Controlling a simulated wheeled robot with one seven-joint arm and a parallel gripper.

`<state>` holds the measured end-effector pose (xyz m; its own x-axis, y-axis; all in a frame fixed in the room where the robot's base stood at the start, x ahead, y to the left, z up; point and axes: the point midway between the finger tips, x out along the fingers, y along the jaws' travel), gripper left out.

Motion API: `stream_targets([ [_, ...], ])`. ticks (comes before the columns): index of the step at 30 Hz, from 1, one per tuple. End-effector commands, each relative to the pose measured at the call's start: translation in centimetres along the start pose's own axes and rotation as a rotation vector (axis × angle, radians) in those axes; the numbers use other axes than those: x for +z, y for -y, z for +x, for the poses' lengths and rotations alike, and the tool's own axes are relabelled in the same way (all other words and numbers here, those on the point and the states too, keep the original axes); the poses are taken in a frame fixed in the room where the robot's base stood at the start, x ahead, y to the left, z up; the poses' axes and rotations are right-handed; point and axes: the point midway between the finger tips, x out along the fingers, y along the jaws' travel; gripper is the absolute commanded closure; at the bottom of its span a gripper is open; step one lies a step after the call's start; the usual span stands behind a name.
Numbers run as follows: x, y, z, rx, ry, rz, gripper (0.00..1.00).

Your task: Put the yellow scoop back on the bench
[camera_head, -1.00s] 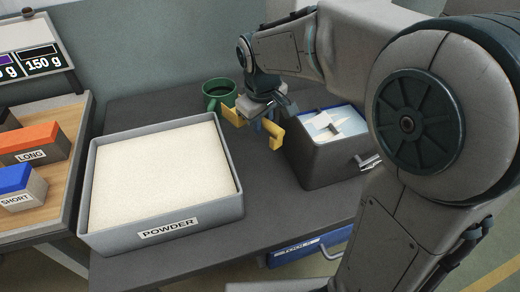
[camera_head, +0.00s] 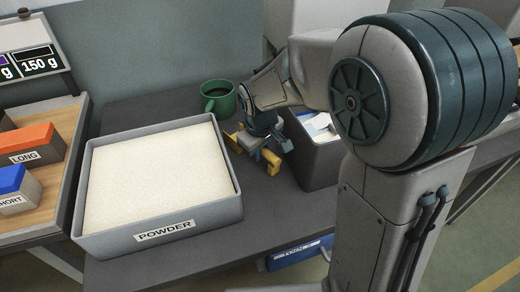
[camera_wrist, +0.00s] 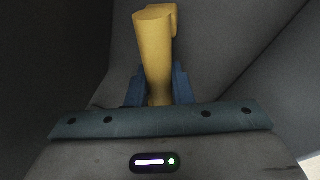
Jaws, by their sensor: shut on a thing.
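The yellow scoop (camera_head: 268,158) is in my gripper (camera_head: 266,150), between the powder tray and the grey box on the dark bench (camera_head: 262,205). In the wrist view the scoop's yellow handle (camera_wrist: 154,50) stands between the two blue fingers of my gripper (camera_wrist: 158,88), which are shut on it. The scoop is low over the bench; I cannot tell whether it touches the surface. My arm hides part of it in the head view.
The powder tray (camera_head: 232,212) is left of my gripper. A green mug (camera_head: 218,98) stands behind it. A grey box (camera_head: 318,165) with pale contents is close on the right. Bench space in front is clear. LONG and SHORT blocks (camera_head: 28,145) lie far left.

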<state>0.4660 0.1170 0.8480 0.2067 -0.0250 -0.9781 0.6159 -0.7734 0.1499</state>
Motion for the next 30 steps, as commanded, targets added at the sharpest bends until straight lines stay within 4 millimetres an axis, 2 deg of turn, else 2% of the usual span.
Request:
stream_targets([
  [2, 0.1, 0.1, 0.4, 0.0, 0.0, 0.0, 1.0],
  [3, 0.0, 0.0, 0.3, 0.0, 0.0, 0.0, 0.72],
  [5, 0.0, 0.0, 0.2, 0.0, 0.0, 0.0, 0.58],
  [13, 0.0, 0.0, 0.2, 0.0, 0.0, 0.0, 0.58],
  [17, -0.1, -0.1, -0.6, 0.0, -0.002, 0.0, 0.58],
  [30, -0.1, -0.1, -9.5, 0.001, -0.004, 0.0, 0.58],
])
